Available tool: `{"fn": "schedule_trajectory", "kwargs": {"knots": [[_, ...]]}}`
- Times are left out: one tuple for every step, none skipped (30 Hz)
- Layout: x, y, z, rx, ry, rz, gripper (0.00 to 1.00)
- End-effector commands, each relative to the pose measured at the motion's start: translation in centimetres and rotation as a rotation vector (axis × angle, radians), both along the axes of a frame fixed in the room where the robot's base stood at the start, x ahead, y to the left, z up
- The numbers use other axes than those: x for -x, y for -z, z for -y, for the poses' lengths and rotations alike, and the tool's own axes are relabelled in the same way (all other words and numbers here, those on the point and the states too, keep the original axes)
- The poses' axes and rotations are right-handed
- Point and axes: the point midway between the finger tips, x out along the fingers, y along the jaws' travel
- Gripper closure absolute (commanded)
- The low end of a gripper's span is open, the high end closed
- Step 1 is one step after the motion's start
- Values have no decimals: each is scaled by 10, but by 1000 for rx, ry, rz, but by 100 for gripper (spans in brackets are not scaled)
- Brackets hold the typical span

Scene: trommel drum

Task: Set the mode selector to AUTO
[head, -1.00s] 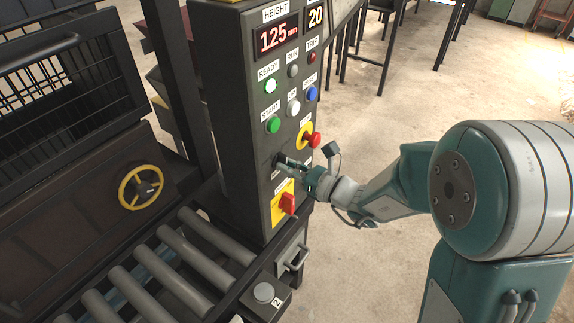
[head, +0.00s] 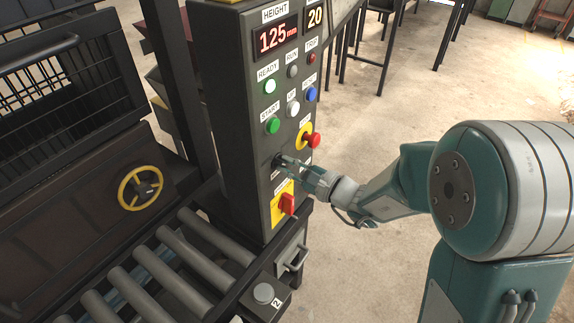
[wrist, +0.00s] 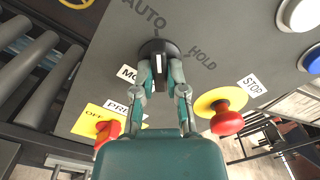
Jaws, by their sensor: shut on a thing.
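The mode selector (wrist: 158,47) is a black knob with a white pointer line, seen in the wrist view on the grey panel. The word AUTO is printed above it and HOLD to its right; the pointer line runs upward, roughly toward AUTO, but its exact setting is hard to tell. My gripper (wrist: 161,72) is shut on the knob, one finger on each side, covering its lower part. In the head view my gripper (head: 283,161) meets the panel between the emergency stop and the red rotary switch, and hides most of the selector.
The red STOP button (wrist: 227,121) on its yellow ring is close on the right of my fingers. The red rotary switch (head: 287,203) on a yellow plate is just below. Rollers (head: 183,249) run left of the panel (head: 233,130). Open floor lies right.

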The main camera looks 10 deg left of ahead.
Motion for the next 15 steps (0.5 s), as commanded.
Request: {"fn": "schedule_trajectory", "kwargs": {"knots": [[1,4,1,14,2,6,100],[1,4,1,18,2,14,100],[1,4,1,22,2,25,100],[1,4,1,24,2,31,100],[1,4,1,26,2,36,100],[1,4,1,30,1,42,100],[1,4,1,31,1,46,100],[1,4,1,33,1,49,100],[1,4,1,34,1,52,100],[1,4,1,35,1,54,100],[1,4,1,35,1,55,100],[1,4,1,36,0,55,100],[1,5,1,36,0,55,100],[1,5,1,36,0,55,100],[1,5,1,36,0,55,100]]}}
